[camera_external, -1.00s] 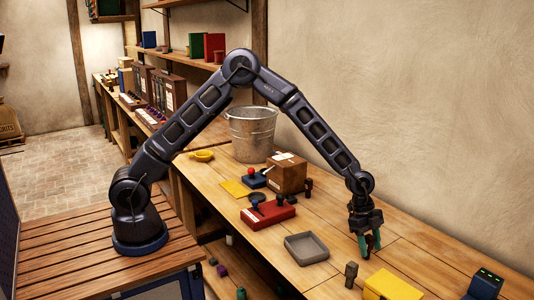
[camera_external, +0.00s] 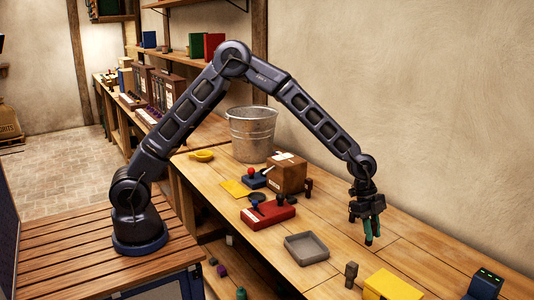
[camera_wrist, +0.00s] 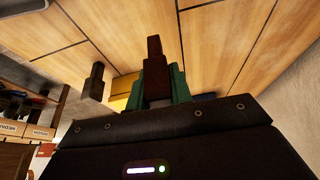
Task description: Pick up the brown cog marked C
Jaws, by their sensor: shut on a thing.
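My gripper (camera_external: 366,232) is over the right part of the bench, with its green fingers pointing down. In the wrist view its green fingers (camera_wrist: 163,88) are shut on a dark brown piece (camera_wrist: 155,72), a stepped shape with a narrower end. No letter C is readable on it, so I cannot tell from its marking that it is the cog. In the external view the held piece is mostly hidden by the fingers. The fingertips appear to be a little above the bench top.
A grey-brown peg-like piece (camera_external: 351,274) stands near a yellow block (camera_external: 391,286). A grey tray (camera_external: 307,249), red box (camera_external: 268,215), brown box (camera_external: 287,174) and metal bucket (camera_external: 251,135) are farther left. A dark box (camera_external: 485,286) stands at right. The bench between is bare.

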